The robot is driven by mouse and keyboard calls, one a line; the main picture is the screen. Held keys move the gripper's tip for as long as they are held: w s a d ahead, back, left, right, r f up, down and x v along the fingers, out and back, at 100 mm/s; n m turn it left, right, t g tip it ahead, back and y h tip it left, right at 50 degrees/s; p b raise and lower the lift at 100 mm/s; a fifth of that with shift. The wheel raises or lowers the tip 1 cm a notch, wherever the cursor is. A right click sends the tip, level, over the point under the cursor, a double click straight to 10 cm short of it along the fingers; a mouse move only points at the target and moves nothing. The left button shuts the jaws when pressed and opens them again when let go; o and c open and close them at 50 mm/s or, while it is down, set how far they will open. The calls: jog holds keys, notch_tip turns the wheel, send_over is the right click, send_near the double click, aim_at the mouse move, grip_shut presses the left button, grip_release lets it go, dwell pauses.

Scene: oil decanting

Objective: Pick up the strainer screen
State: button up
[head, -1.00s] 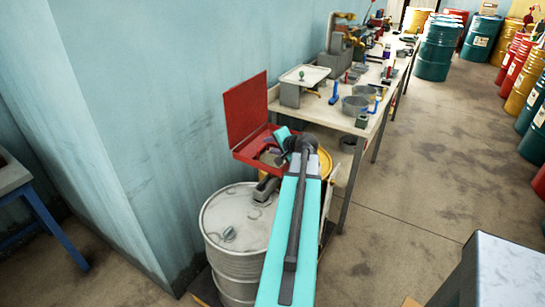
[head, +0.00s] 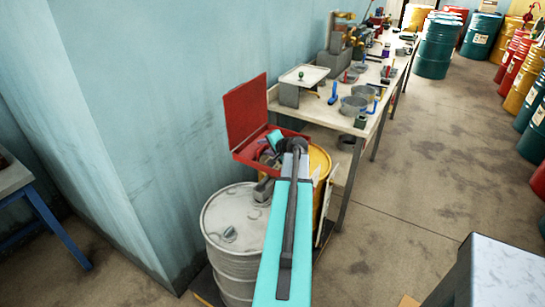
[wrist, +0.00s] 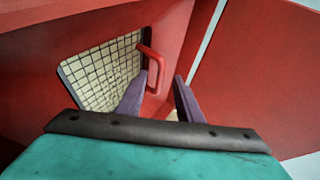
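The strainer screen (wrist: 98,72) is a pale square mesh with a dark rim and a red loop handle (wrist: 154,66). In the wrist view it lies tilted inside a red open box (head: 243,154), left of centre. My gripper (wrist: 160,82) is open in the wrist view. Its two purple fingers point toward the handle, and the handle's near end shows between them. I cannot tell whether either finger touches it. In the head view my wrist and arm cover much of the box's inside, and the screen is hard to make out.
The box's red lid (head: 246,108) stands open against the wall side. A white drum (head: 222,232) and a yellow drum (head: 319,160) stand beneath and beside my arm. A long workbench (head: 335,115) with pans and tools runs behind.

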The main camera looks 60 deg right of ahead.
jog(key=shift+w+f, duration=0.1)
jog(key=shift+w, duration=0.05)
dwell(0.4)
grip_shut()
